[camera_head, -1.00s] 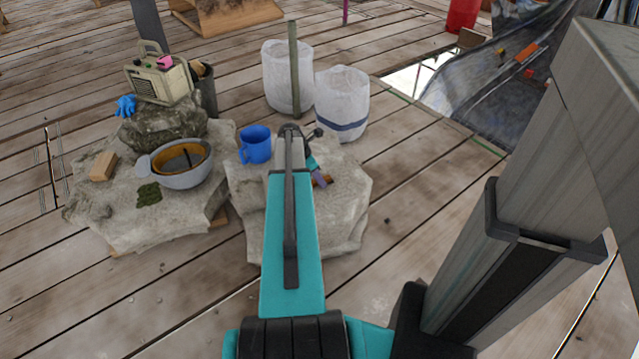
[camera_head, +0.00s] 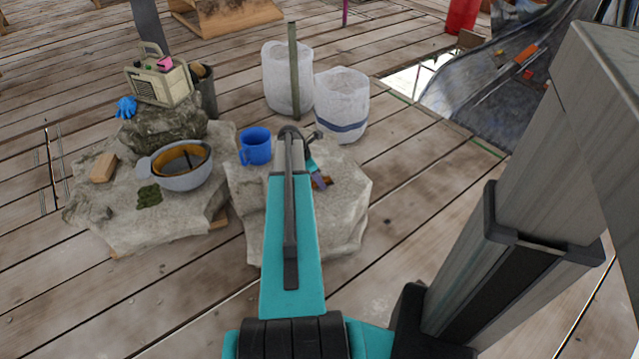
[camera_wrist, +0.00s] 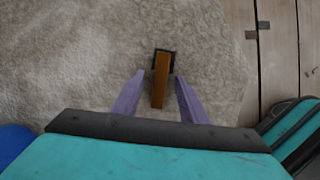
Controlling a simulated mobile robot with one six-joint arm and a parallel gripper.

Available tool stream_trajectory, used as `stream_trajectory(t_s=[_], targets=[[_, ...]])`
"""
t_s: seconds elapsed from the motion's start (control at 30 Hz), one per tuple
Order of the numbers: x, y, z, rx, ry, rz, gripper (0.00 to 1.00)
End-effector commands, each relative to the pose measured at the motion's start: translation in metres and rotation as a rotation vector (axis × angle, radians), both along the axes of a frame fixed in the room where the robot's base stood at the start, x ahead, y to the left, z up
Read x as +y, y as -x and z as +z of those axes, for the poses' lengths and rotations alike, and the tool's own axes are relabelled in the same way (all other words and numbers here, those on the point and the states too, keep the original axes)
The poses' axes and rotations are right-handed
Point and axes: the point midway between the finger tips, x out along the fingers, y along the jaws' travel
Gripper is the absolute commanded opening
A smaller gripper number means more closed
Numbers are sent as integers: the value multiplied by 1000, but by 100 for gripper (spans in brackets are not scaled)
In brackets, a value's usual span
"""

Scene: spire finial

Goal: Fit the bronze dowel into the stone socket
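The bronze dowel (camera_wrist: 160,82) is an orange-brown bar between my gripper's purple fingers in the wrist view. Its far end lies within the dark square outline of the stone socket (camera_wrist: 172,54) in the pale stone block. How deep it sits I cannot tell. My gripper (camera_wrist: 159,76) is open around the dowel, with a narrow gap showing on each side. In the head view my gripper (camera_head: 317,174) is over the right stone block (camera_head: 345,205), partly hidden by my arm. A small orange-brown patch shows beside the fingers there.
A blue mug (camera_head: 256,147) stands on the same block, left of my arm. A grey bowl (camera_head: 184,178), a wood block (camera_head: 103,167) and a radio (camera_head: 160,82) are on the left stones. White sacks (camera_head: 342,100) stand behind. The plank floor at front left is clear.

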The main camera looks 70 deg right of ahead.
Motion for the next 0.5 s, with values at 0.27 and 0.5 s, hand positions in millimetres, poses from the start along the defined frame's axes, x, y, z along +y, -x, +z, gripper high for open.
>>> stream_trajectory(t_s=[0.27,0.5], targets=[[0,0,-1,0,0,0,24],[0,0,-2,0,0,0,0]])
